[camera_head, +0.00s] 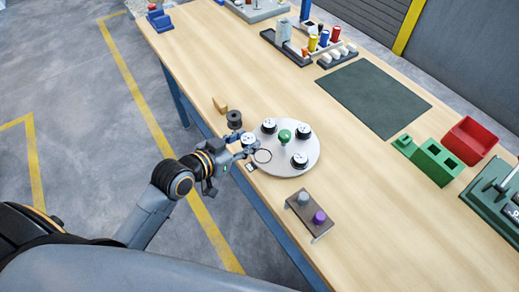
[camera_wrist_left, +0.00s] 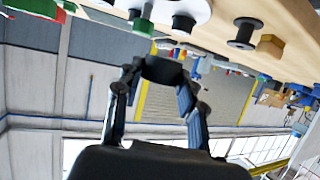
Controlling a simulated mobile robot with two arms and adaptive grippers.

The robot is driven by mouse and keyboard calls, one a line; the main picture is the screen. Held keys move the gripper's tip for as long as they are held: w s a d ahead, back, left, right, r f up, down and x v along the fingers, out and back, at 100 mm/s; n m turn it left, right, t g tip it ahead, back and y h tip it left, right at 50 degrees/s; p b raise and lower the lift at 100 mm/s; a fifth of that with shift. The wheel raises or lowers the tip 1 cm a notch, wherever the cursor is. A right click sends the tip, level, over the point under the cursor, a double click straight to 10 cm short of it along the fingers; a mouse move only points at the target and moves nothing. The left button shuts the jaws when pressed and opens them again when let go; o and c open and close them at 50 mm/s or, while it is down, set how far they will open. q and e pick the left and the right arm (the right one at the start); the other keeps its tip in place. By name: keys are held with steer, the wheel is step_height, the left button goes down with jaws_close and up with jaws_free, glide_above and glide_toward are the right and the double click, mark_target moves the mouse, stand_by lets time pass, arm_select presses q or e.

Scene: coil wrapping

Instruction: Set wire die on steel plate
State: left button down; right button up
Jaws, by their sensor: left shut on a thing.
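A round pale grey plate (camera_head: 283,148), which looks like the steel plate, lies near the table's front edge. Several black pieces with white tops, one of them a white-topped piece (camera_head: 299,160), and a green knob (camera_head: 285,135) sit on it. My left gripper (camera_head: 242,143) is at the plate's left edge, shut on a small dark piece, apparently the wire die. In the left wrist view the dark piece (camera_wrist_left: 162,70) is between the fingers (camera_wrist_left: 158,78), apart from the plate (camera_wrist_left: 200,8). Its exact shape is unclear. My right gripper is not in view.
A brown stand (camera_head: 314,216) with grey and purple knobs is in front. The dark mat (camera_head: 373,97) is bare.

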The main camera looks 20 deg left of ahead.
arm_select(q)
glide_above(259, 160)
steer(key=f, duration=0.4)
steer(key=shift+s+a+f, duration=0.1)
steer(key=shift+a+f, duration=0.1)
steer(key=shift+f, duration=0.15)
steer(key=shift+w+d+f+p, duration=0.15)
steer(key=shift+f+p, duration=0.2)
steer(key=shift+f, duration=0.3)
steer(key=shift+w+d+f+p, duration=0.1)
steer(key=shift+f+p, duration=0.2)
steer(key=shift+f, duration=0.3)
steer(key=shift+f+p, duration=0.15)
steer(key=shift+p, duration=0.25)
steer(key=shift+f, duration=0.35)
steer(key=shift+f, duration=0.1)
steer(key=c, duration=0.8)
jaws_free()
steer(key=shift+s+f, duration=0.1)
